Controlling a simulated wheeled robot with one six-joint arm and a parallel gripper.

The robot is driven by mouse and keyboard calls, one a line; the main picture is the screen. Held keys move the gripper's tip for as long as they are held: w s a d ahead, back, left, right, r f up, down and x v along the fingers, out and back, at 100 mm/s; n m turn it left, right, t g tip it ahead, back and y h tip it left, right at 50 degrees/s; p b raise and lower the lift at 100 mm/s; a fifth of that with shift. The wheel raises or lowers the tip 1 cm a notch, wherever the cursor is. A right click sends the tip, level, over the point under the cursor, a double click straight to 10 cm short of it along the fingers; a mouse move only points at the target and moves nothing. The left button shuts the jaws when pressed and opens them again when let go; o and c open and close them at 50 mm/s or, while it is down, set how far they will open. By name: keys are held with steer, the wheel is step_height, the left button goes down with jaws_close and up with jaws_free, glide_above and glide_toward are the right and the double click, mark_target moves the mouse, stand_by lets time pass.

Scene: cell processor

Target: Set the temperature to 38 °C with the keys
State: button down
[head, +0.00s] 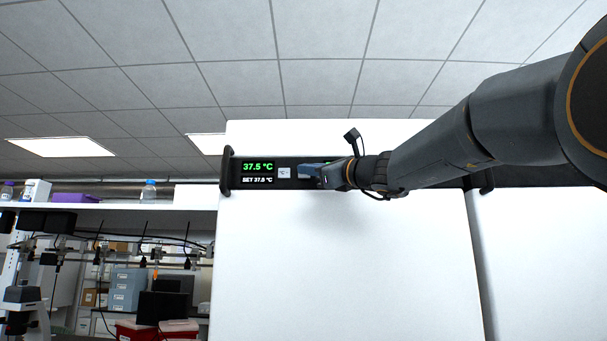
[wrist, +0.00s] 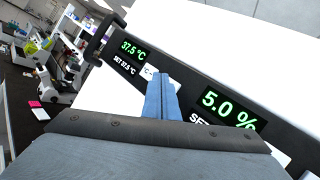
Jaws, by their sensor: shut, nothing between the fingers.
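The temperature display (head: 258,167) on the black panel of the white cabinet reads 37.5 °C, with SET 37.5 °C below it. It also shows in the wrist view (wrist: 133,50). A light key (head: 284,172) sits just right of the display; its mark looks like "°C−". In the wrist view this key (wrist: 148,71) is partly behind my fingers. The tips cover part of a second key. I cannot tell whether they touch it.
A second display (wrist: 228,108) reading 5.0 % sits right of the fingers in the wrist view. A black handle (head: 227,171) stands out at the panel's left end. A shelf (head: 110,206) with bottles and boxes is at left. The cabinet front below the panel is clear.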

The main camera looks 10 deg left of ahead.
steer(key=shift+w, duration=0.15)
steer(key=shift+w+a, duration=0.1)
steer(key=shift+w, duration=0.2)
steer(key=shift+w, duration=0.3)
stand_by(0.8)
stand_by(0.4)
steer(key=shift+s+b, duration=0.6)
steer(key=shift+s, duration=0.1)
steer(key=shift+s+d+b, duration=0.25)
steer(key=shift+s+b, duration=0.2)
steer(key=shift+s, duration=0.35)
steer(key=shift+s+d+b, duration=0.2)
steer(key=shift+s+b, duration=0.3)
steer(key=shift+s, duration=0.35)
steer(key=shift+s+d+b, duration=0.25)
steer(key=shift+s+b, duration=0.2)
steer(key=shift+s, duration=0.35)
